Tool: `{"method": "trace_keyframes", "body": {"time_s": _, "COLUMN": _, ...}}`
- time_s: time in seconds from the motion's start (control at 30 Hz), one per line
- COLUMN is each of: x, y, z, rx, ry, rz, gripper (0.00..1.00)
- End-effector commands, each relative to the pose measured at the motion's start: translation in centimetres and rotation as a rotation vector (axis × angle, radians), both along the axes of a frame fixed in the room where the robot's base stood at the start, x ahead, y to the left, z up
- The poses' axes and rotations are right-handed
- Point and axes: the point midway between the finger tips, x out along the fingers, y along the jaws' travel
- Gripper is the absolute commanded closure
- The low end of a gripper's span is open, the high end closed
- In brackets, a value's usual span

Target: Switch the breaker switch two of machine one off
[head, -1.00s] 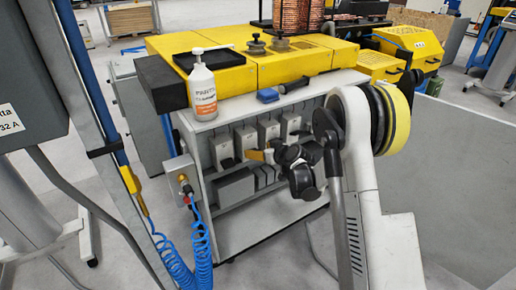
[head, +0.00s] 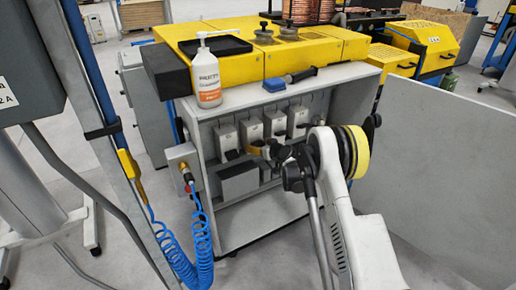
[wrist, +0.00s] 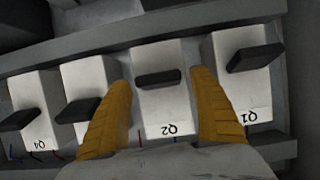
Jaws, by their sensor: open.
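The Q2 breaker switch (wrist: 162,108) is a light box with a black handle (wrist: 158,78), which lies nearly level in the wrist view. My gripper (wrist: 162,77) is open, with one yellow finger on each side of that handle and a visible gap on both sides. Whether the fingers reach the handle's depth I cannot tell. In the head view my gripper (head: 256,150) is in front of the breaker row, and Q2 (head: 250,130) is the second box from the left, its handle mostly hidden by the gripper.
The Q1 breaker (wrist: 242,85) stands close on the right in the wrist view, its handle tilted. Q4 (wrist: 36,110) and another breaker (wrist: 90,98) are on the left. A bottle (head: 207,75) and a blue-headed brush (head: 277,84) are on the cabinet top. A grey panel (head: 440,160) stands at the right.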

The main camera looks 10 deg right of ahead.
Motion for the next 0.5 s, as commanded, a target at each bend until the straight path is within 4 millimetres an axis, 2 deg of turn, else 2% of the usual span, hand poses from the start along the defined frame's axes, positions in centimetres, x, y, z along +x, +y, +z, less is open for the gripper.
{"method": "trace_keyframes", "body": {"time_s": 0.33, "x": 0.38, "y": 0.14, "z": -0.11, "rx": 0.000, "ry": 0.000, "rz": 0.000, "gripper": 0.30}}
{"method": "trace_keyframes", "body": {"time_s": 0.5, "x": 0.37, "y": 0.14, "z": -0.11, "rx": 0.000, "ry": 0.000, "rz": 0.000, "gripper": 0.81}}
